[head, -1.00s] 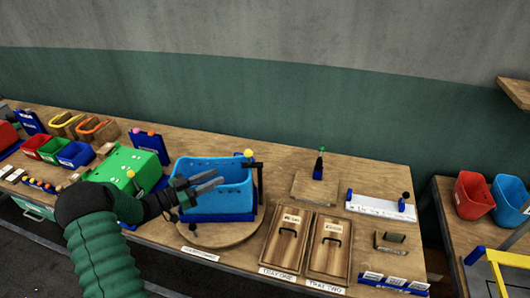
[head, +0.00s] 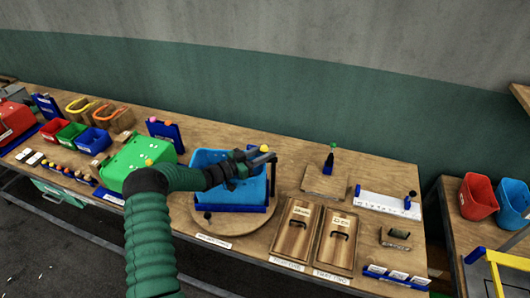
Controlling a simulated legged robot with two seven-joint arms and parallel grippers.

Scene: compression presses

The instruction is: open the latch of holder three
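A light-blue bin (head: 232,190) sits in a dark-blue frame on a round wooden turntable (head: 213,231). At the frame's back right stands a dark upright with a small yellow-orange ball knob (head: 264,148) at its top. The label in front of the turntable is too small to read, so I cannot tell whether this is holder three. My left gripper (head: 259,157) is over the bin's back right rim, with its fingertips right at the knob and upright. The fingers overlap them, so I cannot tell whether they grip or touch anything. My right gripper is out of view.
To the left are a green box (head: 135,160) and several small coloured bins. To the right lie two lidded wooden trays (head: 292,229) (head: 334,241), a wooden block with a green-topped post (head: 330,160) and a white strip (head: 385,204). Bare table lies behind the bin.

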